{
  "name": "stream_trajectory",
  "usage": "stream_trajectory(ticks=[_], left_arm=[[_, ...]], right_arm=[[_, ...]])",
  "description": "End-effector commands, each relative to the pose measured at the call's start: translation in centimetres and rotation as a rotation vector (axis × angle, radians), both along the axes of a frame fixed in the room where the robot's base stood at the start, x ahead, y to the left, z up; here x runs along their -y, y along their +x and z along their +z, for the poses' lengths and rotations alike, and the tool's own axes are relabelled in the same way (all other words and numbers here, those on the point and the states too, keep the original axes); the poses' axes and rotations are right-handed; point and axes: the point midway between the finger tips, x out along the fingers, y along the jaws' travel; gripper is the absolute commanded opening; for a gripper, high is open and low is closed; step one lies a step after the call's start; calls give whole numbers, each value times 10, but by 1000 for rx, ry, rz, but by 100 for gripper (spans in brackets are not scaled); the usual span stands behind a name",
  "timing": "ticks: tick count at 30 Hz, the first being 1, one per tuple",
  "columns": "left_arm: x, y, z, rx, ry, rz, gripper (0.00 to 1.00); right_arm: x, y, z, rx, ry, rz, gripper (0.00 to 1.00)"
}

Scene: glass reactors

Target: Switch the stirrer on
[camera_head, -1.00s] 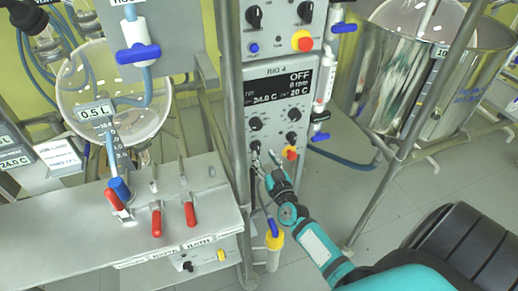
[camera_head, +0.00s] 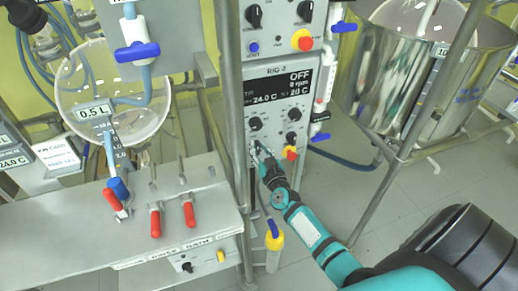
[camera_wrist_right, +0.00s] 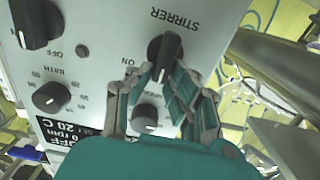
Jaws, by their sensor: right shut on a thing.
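The control panel of RIG 4 (camera_head: 281,105) carries a black stirrer knob (camera_wrist_right: 165,46) beside the label STIRRER, which reads upside down in the right wrist view. My right gripper (camera_head: 258,150) is at the panel's lower left, and its fingers cover the knob in the head view. In the right wrist view my right gripper (camera_wrist_right: 158,75) has its fingertips together at the knob's lower edge, shut on it. A pale mark on the knob points toward the fingertips. The panel display (camera_head: 282,86) reads OFF and 0 rpm. My left gripper is not in view.
Two dials (camera_head: 293,114) sit just above my right gripper, and a red-yellow button (camera_head: 291,153) is close to its right. A metal post (camera_head: 233,120) runs along the panel's left side. A steel vessel (camera_head: 425,85) stands at right.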

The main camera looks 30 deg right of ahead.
Motion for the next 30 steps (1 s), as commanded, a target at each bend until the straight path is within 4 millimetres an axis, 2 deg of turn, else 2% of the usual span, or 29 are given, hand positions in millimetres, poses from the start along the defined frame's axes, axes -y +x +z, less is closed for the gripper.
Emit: stream_trajectory(ticks=[14,20,30], left_arm=[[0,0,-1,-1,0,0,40],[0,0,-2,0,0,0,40],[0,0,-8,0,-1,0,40]], right_arm=[[1,-1,0,14,60,0,0],[3,-1,-1,45,187,0,0],[9,-3,-4,120,494,0,0]])
